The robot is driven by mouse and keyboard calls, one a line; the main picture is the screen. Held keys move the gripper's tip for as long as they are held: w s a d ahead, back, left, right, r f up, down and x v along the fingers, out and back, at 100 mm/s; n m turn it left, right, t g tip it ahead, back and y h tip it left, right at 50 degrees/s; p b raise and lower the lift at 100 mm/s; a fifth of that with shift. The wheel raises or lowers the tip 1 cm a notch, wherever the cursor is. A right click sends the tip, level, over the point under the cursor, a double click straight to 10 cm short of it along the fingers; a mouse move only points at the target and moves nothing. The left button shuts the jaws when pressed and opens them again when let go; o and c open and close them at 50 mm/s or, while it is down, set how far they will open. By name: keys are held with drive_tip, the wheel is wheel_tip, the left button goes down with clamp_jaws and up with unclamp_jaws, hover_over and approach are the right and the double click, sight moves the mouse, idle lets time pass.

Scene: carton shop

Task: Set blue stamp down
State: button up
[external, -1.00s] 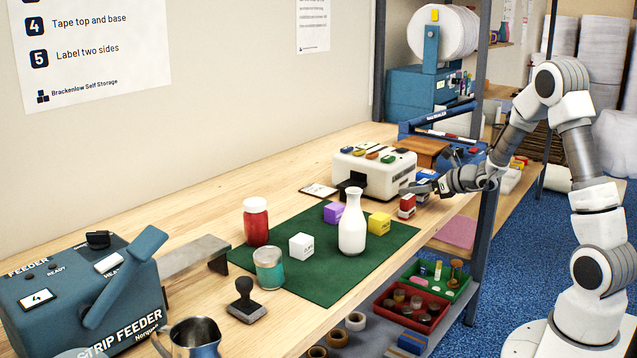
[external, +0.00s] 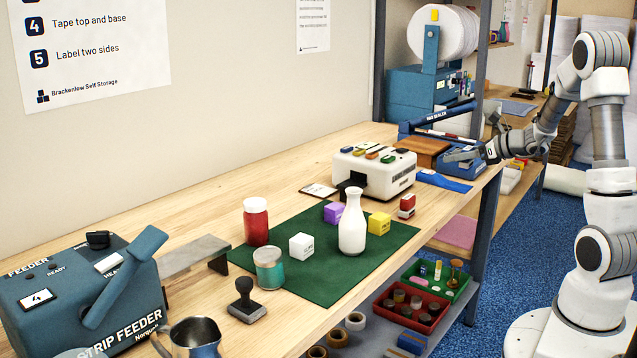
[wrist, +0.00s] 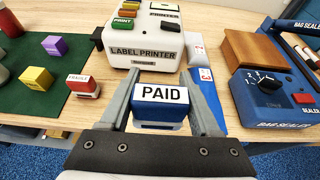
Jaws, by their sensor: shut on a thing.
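The blue stamp (wrist: 160,117), with a white PAID label facing the wrist camera, sits between the two fingers of my gripper (wrist: 163,96). The gripper is shut on it. In the external view my gripper (external: 461,155) is above the far right end of the bench, near the blue bag sealer; I cannot make out the stamp clearly there. In the wrist view the stamp is in front of the label printer (wrist: 142,52). What is directly beneath the stamp is hidden.
A red stamp (external: 407,206) stands left of my gripper, near the bench edge. A blue strip (external: 444,181) lies right of the label printer. The bag sealer (wrist: 268,92) is to the right. A green mat (external: 310,285) holds cubes, a bottle and a jar.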

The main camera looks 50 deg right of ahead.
wheel_tip(320, 180, up, 6)
drive_tip(key=w+a+p, duration=0.1)
drive_tip(key=w+a, duration=0.2)
drive_tip(key=w, duration=0.1)
drive_tip(key=w+a+n+y, duration=0.1)
drive_tip(key=w+a, duration=0.2)
drive_tip(key=w, duration=0.2)
drive_tip(key=w+a+n+y+p, duration=0.1)
drive_tip(key=w+a, duration=0.3)
drive_tip(key=w, duration=0.1)
drive_tip(key=shift+w+a+p, duration=0.1)
drive_tip(key=shift+w+p, duration=0.05)
drive_tip(key=shift+p, duration=0.2)
drive_tip(key=w+a+n+y+p, duration=0.2)
drive_tip(key=w+a, duration=0.6)
drive_tip(key=a, duration=0.2)
drive_tip(key=g+y, duration=0.1)
hover_over(276, 225)
wheel_tip(276, 225, down, 13)
drive_tip(key=shift+r+b, duration=0.1)
drive_tip(key=shift+b, duration=0.35)
drive_tip(key=shift+f, duration=1.9)
